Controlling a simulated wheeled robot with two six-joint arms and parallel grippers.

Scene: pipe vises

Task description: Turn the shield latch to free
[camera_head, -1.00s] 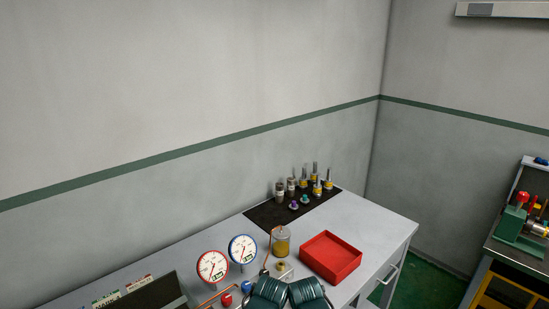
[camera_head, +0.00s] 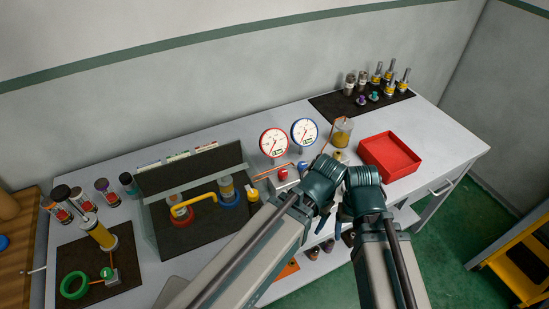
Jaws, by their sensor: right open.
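The clear shield (camera_head: 192,180) stands in front of a dark fixture board (camera_head: 180,225) at the left-centre of the table. A yellow pipe (camera_head: 195,208) shows behind or through it, between a red and a blue ring. A small yellow part (camera_head: 253,194) sits by the shield's right end; I cannot tell whether it is the latch. My right gripper (camera_head: 343,213) is open, small and dark, over the table's front edge, right of the shield. My left arm's dark wrist (camera_head: 322,185) is beside it; its jaws are too unclear to read. Neither touches the shield visibly.
Several bottles and a green ring (camera_head: 74,285) are at the left. Bare table shows at the right end.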

